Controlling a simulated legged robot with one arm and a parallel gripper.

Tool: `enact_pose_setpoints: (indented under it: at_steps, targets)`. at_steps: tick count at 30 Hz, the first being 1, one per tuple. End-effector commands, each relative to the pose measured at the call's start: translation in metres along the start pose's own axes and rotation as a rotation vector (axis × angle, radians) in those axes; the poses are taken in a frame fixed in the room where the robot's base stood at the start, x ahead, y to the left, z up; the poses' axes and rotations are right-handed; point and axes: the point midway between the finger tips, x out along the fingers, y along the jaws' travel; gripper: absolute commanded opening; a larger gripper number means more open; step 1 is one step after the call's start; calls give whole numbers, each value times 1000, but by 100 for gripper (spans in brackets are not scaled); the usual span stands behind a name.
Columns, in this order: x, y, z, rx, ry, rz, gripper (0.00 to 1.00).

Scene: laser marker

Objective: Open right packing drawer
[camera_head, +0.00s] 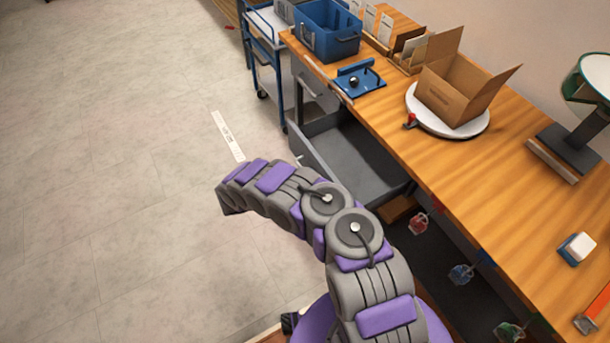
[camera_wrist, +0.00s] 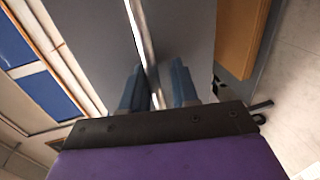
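A grey packing drawer (camera_head: 365,160) under the wooden bench is pulled out in the head view, and its inside looks empty. Its front panel (camera_head: 312,165) faces left, and my arm covers its near end. My gripper's fingers are not clearly seen in the head view. In the wrist view my gripper (camera_wrist: 157,88) has two blue-grey fingers standing apart. A thin bright metal strip (camera_wrist: 140,35) runs between them against grey panels; I cannot tell if it is a handle or an edge, or whether the fingers touch it. I see nothing clamped.
The wooden bench (camera_head: 395,110) carries a blue bin (camera_head: 330,42), a cardboard box on a white turntable (camera_head: 447,120), and a blue fixture (camera_head: 358,82). Another grey drawer front (camera_head: 308,78) sits farther back. A trolley (camera_head: 262,52) stands beyond.

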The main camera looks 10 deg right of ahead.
Motion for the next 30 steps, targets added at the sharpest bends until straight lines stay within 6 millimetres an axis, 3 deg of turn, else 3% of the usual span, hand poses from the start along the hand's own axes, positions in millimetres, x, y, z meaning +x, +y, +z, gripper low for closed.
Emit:
enact_pose_setpoints:
  at_steps: [11,30]
  targets:
    - [-11,3,-2,3,3,4,29]
    - [-143,0,-1,2,3,0,29]
